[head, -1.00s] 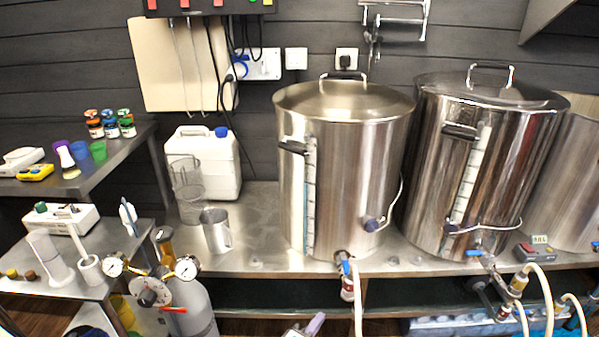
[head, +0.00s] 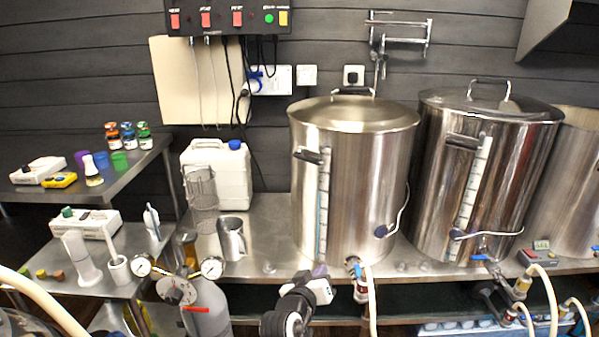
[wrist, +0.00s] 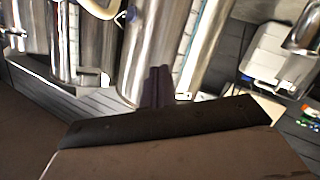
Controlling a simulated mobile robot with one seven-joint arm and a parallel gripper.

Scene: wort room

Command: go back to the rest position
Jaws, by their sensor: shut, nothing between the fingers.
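My gripper (head: 320,272) shows at the bottom middle of the head view, in front of the steel bench and below the left large kettle (head: 352,190). In the wrist view its two dark fingers (wrist: 158,72) are together with nothing between them. They stand out in front of the kettle, which also shows in the wrist view (wrist: 145,45). The gap between fingers and kettle is hard to judge. Most of my arm is out of the head view.
A second kettle (head: 480,180) stands to the right, with hoses at its front. A steel jug (head: 232,238) and a white canister (head: 220,178) stand left of the kettles. A gas cylinder (head: 207,308) with gauges stands at the lower left.

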